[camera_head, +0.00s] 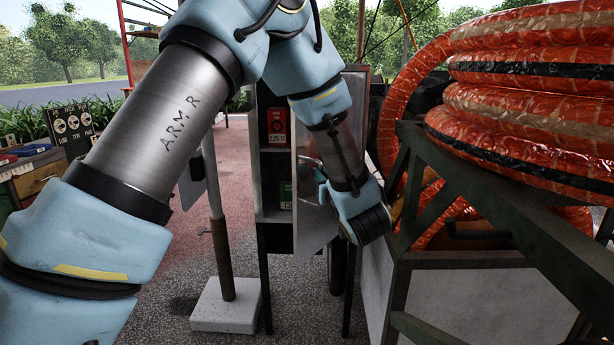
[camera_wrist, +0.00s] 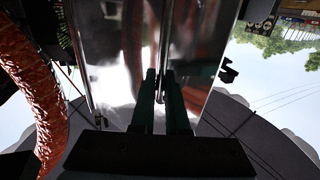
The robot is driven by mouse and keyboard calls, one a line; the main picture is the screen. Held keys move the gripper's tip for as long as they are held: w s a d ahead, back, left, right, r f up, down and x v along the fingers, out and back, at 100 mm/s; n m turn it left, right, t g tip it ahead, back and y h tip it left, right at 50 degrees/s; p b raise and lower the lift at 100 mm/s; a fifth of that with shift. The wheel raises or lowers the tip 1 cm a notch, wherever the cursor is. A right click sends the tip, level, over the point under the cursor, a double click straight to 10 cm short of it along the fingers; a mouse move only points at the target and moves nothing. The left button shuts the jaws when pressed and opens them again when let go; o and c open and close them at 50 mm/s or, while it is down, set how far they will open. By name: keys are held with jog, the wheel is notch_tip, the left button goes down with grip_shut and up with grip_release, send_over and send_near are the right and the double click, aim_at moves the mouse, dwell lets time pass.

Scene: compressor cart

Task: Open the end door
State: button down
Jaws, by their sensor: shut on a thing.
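The end door (camera_head: 311,225) looks like a pale metal panel at the middle of the head view. It stands at an angle to the dark cabinet, with open shelves showing to its left. In the wrist view the shiny door (camera_wrist: 110,65) fills the middle and mirrors its surroundings. A thin upright handle bar (camera_wrist: 164,45) runs down its face. My gripper (camera_wrist: 162,82) is shut on this bar, one dark green finger on each side. In the head view my wrist covers part of the door, and the fingertips and handle are hidden.
The cabinet shelves hold a red box (camera_head: 277,127) and a green box (camera_head: 286,195). A thick orange hose coil (camera_head: 530,80) and a dark steel frame (camera_head: 500,215) stand close on the right. A post on a white block (camera_head: 226,306) stands to the left. Paving beyond is clear.

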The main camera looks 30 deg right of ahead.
jog(key=s+d, duration=0.6)
jog(key=shift+s+d, duration=0.25)
jog(key=shift+s, duration=0.1)
jog(key=c, duration=0.9)
grip_release()
jog(key=shift+w, duration=0.1)
